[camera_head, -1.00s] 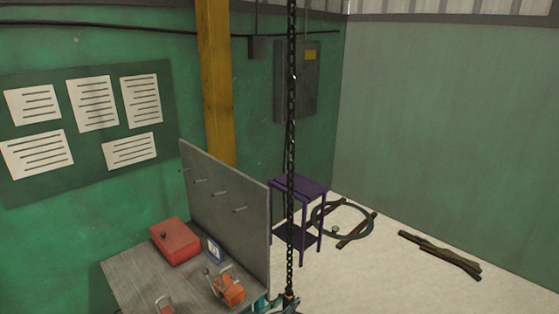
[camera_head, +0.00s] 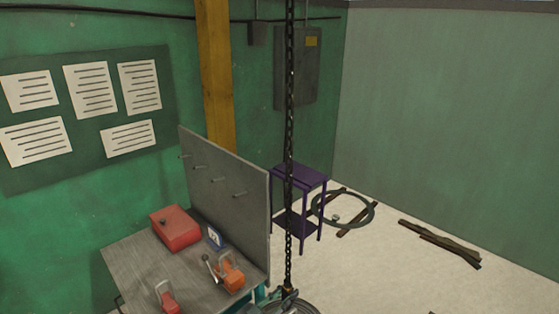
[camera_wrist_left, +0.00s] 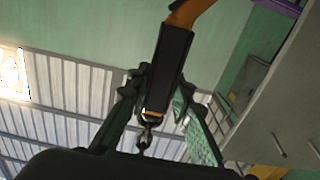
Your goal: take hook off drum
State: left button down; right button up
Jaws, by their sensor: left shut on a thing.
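A dark chain (camera_head: 289,130) hangs straight down past the bench to the bottom edge of the head view. My left gripper (camera_head: 287,294) is at its lower end, small and partly cut off there. In the left wrist view my left gripper (camera_wrist_left: 163,82) is shut on the hook's black body (camera_wrist_left: 172,62). The orange curved part of the hook (camera_wrist_left: 188,12) runs out at the top, and chain links (camera_wrist_left: 147,132) show between the fingers. A grey round rim, probably the drum (camera_head: 308,307), shows just below the gripper. Whether the hook touches it is hidden. My right gripper is not seen.
A grey bench (camera_head: 135,262) at the lower left carries a red box (camera_head: 175,228) and orange tools, with a pegboard (camera_head: 225,185) behind. A purple stand (camera_head: 300,178), a hose ring (camera_head: 368,215) and wooden pieces (camera_head: 440,242) are farther back. The floor at right is mostly clear.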

pick_arm(q)
jog(key=shift+f, duration=0.15)
jog(key=shift+w+a, duration=0.1)
jog(key=w+a+b, duration=0.3)
jog(key=w+a, duration=0.2)
jog(key=shift+w, duration=0.3)
dwell(0.7)
jog(key=shift+a+r, duration=0.1)
jog(key=shift+r, duration=0.1)
jog(key=c, duration=1.7)
grip_release()
jog(key=shift+s+f, duration=0.15)
jog(key=shift+c, duration=0.2)
jog(key=shift+o, duration=0.6)
jog(key=shift+f, duration=0.15)
